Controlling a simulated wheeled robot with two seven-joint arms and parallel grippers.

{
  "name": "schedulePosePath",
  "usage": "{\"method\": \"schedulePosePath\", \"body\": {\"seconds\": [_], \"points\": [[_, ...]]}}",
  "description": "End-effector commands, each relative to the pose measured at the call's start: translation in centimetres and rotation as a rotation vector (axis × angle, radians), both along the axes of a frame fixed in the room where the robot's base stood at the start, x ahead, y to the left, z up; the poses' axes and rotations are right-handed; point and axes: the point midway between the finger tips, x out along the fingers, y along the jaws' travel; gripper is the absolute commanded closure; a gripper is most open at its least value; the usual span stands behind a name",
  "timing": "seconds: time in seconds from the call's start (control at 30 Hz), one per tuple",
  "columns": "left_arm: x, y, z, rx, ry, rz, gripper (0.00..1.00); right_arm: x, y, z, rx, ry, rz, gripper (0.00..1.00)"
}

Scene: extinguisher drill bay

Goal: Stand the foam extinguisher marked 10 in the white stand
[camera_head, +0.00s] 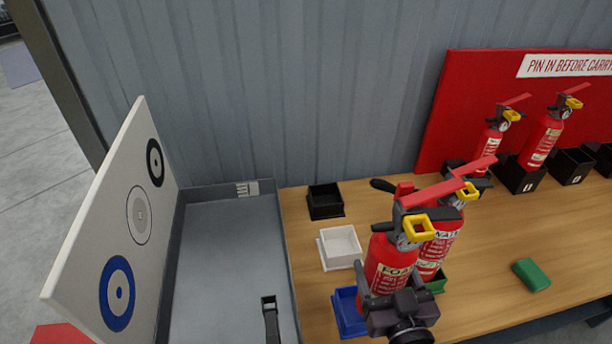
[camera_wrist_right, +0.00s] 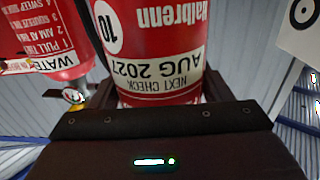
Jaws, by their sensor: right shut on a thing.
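The red foam extinguisher (camera_head: 384,266) is upright, with a yellow pin tag and red lever on top. In the right wrist view its label (camera_wrist_right: 113,28) shows a 10, upside down. My right gripper (camera_head: 391,287) is shut on its body. Its base is hidden behind the gripper, so I cannot tell whether it rests in the blue stand (camera_head: 346,312) beside it. The white stand (camera_head: 340,247) is empty, behind and left of the extinguisher. A narrow dark part (camera_head: 270,310) at the bottom edge may be my left gripper; its jaw state is unclear.
A water extinguisher (camera_head: 437,247) stands close behind right, by a green stand (camera_head: 438,283). An empty black stand (camera_head: 325,201) is behind the white one. A grey tray (camera_head: 225,250) and target board (camera_head: 110,235) are left. Green block (camera_head: 531,275) lies right. Two more extinguishers stand back right.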

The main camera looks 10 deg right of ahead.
Motion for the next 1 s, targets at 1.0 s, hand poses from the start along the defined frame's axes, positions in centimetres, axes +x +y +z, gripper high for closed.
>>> {"method": "schedulePosePath", "body": {"seconds": [1.0], "points": [[0.0,0.0,-6.3,0.0,0.0,0.0,0.64,18.3,1.2,7.4,0.007,-0.025,0.026,0.73]]}}
